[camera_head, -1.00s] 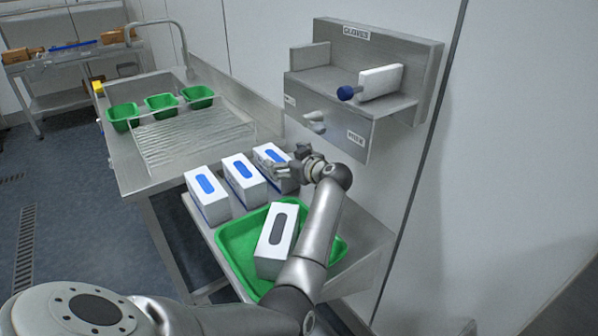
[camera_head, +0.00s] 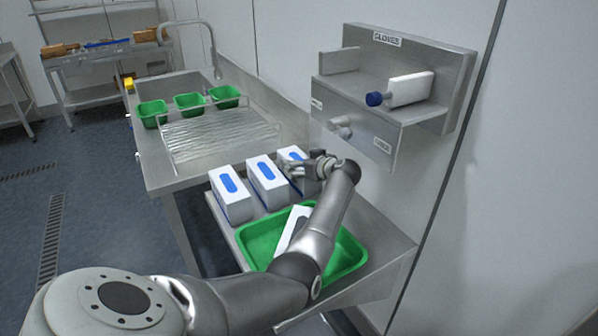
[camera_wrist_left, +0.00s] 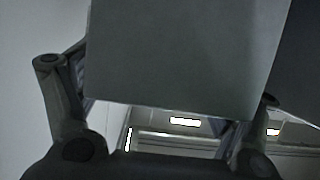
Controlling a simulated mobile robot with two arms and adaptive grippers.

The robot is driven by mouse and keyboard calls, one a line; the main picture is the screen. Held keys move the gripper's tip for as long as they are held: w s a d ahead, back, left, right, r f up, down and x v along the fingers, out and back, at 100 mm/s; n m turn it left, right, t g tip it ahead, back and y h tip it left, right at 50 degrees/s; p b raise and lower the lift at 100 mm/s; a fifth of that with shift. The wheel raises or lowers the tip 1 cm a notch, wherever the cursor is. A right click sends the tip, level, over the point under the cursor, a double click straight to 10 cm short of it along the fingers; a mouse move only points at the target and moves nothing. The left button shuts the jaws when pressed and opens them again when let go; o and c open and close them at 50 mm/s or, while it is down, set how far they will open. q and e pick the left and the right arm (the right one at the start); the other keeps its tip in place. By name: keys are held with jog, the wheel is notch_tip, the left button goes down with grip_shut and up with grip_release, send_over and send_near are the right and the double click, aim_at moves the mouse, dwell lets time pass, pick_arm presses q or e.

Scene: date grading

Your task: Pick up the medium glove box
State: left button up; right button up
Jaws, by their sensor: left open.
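Three white glove boxes with blue oval tops stand in a row on the steel shelf: a left one (camera_head: 231,203), a middle one (camera_head: 267,189) and a right one (camera_head: 287,154). I cannot read any size label. My left gripper (camera_head: 294,171) is at the right box, open, its fingers partly covering that box. In the left wrist view a large grey box face (camera_wrist_left: 185,55) fills the space between the open fingers of my left gripper (camera_wrist_left: 165,90); contact cannot be told. My right gripper is not in view.
A green tray (camera_head: 345,262) in front holds another white box (camera_head: 291,227), partly hidden by my arm. A wall-mounted glove holder (camera_head: 360,111) is close behind my gripper. A sink counter with a wire rack (camera_head: 215,137) and green bins (camera_head: 190,101) lies beyond.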

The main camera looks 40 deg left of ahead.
pick_arm(q)
jog(key=shift+s+d, duration=0.1)
jog(key=c, duration=1.4)
jog(key=shift+o, duration=0.2)
jog(key=shift+r, duration=0.1)
